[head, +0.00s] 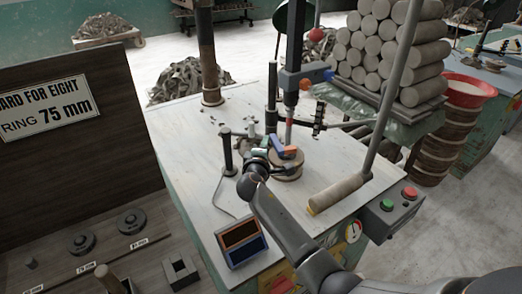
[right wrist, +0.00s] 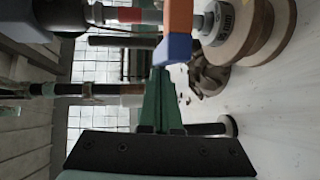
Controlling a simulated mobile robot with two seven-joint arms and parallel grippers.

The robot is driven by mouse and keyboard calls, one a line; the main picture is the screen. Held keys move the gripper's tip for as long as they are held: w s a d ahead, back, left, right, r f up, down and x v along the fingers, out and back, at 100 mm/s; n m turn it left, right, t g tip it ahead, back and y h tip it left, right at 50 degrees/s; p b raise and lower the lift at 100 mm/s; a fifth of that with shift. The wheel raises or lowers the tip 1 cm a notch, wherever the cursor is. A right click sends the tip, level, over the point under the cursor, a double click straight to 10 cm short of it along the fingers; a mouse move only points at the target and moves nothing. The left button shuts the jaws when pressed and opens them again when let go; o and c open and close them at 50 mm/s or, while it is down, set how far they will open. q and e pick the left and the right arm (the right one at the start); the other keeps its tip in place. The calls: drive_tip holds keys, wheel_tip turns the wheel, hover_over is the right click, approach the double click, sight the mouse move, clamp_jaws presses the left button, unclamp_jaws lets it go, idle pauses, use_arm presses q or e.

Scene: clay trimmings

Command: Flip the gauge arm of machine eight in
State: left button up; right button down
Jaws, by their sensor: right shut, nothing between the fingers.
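Machine eight's pale worktop (head: 200,150) fills the middle of the head view. A round wooden block (head: 287,172) sits on it under a vertical spindle (head: 289,130). An orange and blue bar (head: 286,153), possibly part of the gauge arm, lies just above the block; it also shows in the right wrist view (right wrist: 178,28). My right gripper (head: 263,150) is beside the bar, on its left. Its green fingers (right wrist: 159,75) are together and empty, with the tips close to the bar's blue end; I cannot tell whether they touch. My left gripper is out of view.
A black post (head: 228,152) stands left of the gripper. A blue-and-orange panel (head: 241,243) stands at the worktop's front. A long lever with a tan grip (head: 335,193) and a button box (head: 390,212) are at the right. A dark sign board (head: 70,160) borders the left.

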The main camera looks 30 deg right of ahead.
sight(271, 136)
drive_tip(key=w+d+n+t+y+b, duration=0.1)
drive_tip(key=w+d, duration=0.1)
drive_tip(key=d, duration=0.1)
drive_tip(key=shift+w+f, duration=0.1)
drive_tip(key=shift+w, duration=0.45)
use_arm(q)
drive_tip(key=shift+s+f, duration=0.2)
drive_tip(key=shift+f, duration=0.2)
use_arm(e)
drive_tip(key=shift+s+d+r, duration=0.1)
drive_tip(key=shift+d+r, duration=0.05)
drive_tip(key=shift+r, duration=0.1)
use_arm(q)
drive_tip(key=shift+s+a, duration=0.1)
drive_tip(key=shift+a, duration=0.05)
use_arm(e)
drive_tip(key=shift+d, duration=0.1)
